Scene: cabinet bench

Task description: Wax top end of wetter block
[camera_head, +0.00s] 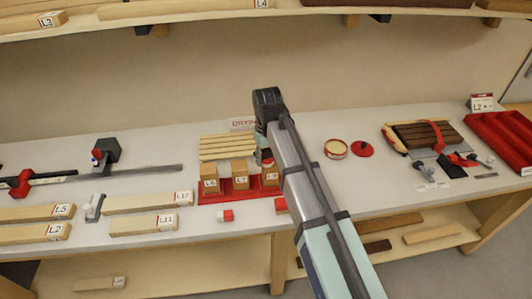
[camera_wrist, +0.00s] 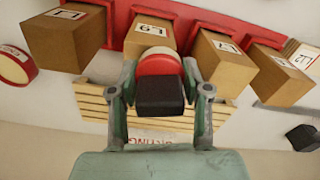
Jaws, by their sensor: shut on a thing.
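Several labelled wooden blocks stand in a red holder (camera_head: 230,196) on the bench; one block (camera_head: 210,183) is at its left end. My gripper (camera_head: 264,148) is shut on a red and black applicator (camera_wrist: 158,66) with a pale tip. In the wrist view the tip is at the top end of the second block from the left (camera_wrist: 150,32); I cannot tell whether they touch. The same block (camera_head: 270,181) shows in the head view, partly behind my arm. A block (camera_wrist: 62,42) is left of it and another (camera_wrist: 226,62) right.
A slatted drying rack (camera_head: 228,146) is close behind the blocks. Boards and a clamp (camera_head: 107,150) fill the left side; a dark block bundle (camera_head: 420,134) and a red tray (camera_head: 500,138) are at right.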

